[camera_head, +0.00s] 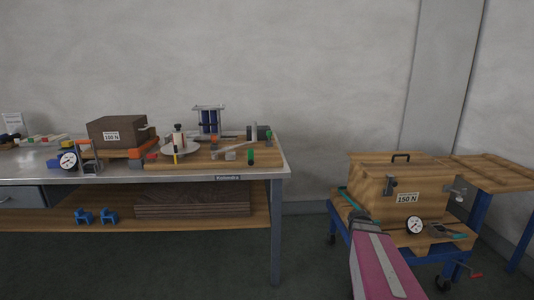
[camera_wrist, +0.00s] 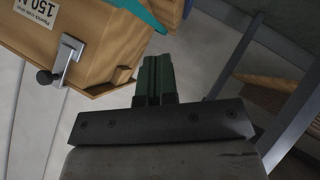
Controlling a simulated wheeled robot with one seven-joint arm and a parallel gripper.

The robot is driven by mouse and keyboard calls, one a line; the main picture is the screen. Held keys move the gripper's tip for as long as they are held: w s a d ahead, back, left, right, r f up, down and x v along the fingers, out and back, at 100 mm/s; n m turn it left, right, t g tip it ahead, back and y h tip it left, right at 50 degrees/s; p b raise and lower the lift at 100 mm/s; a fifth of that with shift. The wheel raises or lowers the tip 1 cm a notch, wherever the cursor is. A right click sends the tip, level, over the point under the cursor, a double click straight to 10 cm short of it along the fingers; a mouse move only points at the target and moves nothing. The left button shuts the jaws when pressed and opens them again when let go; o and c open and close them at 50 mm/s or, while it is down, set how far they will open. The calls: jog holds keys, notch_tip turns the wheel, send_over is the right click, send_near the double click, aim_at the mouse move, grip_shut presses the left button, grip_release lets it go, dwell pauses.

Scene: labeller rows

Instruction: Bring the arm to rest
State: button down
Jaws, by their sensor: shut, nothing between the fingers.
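My gripper shows in the wrist view, its two green fingers (camera_wrist: 155,80) pressed together with nothing between them. In the head view my pink and grey arm reaches up from the lower right, and its dark end lies in front of the blue cart (camera_head: 341,212). A wooden box marked 150 N (camera_head: 375,183) stands on the cart, just beyond my gripper. The same box (camera_wrist: 95,40) fills the upper left of the wrist view, with a metal latch on its side. The fingertips look apart from the box; the exact gap cannot be told.
A workbench (camera_head: 220,179) at left carries a dark box marked 100 N (camera_head: 118,132), gauges, clamps and tools. Blue parts and stacked boards lie on its lower shelf. A wooden-topped table (camera_head: 495,172) stands at far right. Floor (camera_head: 305,250) is clear between bench and cart.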

jog(key=s+a+f+m+g+y, duration=0.2)
jog(key=s+a+g, duration=0.3)
jog(key=s+a, duration=0.5)
jog(key=s+a+f+m+g+y, duration=0.2)
jog(key=s+a+g, duration=0.3)
jog(key=s+a, duration=0.5)
jog(key=a, duration=0.3)
jog(key=shift+s, duration=0.25)
